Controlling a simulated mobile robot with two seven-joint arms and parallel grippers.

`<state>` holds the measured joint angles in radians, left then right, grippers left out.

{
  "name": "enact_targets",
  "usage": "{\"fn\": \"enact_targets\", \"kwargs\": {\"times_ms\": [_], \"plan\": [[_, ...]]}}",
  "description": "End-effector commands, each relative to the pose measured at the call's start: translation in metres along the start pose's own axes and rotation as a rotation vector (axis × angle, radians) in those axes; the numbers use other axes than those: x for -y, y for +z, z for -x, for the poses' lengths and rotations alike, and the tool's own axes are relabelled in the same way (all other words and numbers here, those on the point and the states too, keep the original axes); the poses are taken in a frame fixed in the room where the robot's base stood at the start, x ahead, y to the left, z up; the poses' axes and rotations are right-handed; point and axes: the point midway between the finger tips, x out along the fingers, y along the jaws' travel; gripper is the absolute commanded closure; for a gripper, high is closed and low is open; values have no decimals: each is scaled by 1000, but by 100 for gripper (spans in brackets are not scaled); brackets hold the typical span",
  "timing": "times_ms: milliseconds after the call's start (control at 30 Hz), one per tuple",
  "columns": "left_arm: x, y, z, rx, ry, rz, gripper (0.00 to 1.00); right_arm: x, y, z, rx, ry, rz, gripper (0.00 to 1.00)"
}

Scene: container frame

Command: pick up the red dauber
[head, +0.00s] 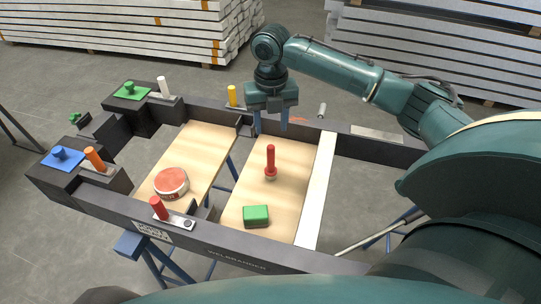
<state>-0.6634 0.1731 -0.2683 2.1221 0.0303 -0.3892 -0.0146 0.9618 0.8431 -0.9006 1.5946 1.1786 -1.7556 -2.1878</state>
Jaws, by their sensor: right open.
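The red dauber (270,163) stands upright on the right wooden board (242,207) inside the dark frame, with a pale round base at its foot. My right gripper (270,126) points down above and beyond it, near the frame's far rail. Its two fingers are apart, and nothing shows between them. The gripper is clear of the dauber. My left gripper is not in view.
A green block (256,216) lies in front of the dauber, and a round red-topped tin (171,183) sits on the left board. Red (158,208), orange (94,158) and yellow (232,95) handles stand on the dark frame (110,206). A white strip (317,192) runs right of the board.

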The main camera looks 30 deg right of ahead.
Motion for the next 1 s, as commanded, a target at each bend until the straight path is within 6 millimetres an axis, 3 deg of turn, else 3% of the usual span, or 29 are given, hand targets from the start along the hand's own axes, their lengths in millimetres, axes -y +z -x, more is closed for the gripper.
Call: {"fn": "enact_targets", "kwargs": {"times_ms": [300, 1000], "plan": [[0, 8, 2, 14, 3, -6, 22, 0, 0, -57, -3, -2, -1, 55], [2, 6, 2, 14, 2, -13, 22, 0, 3, -128, 1, 0, 0, 55]]}}
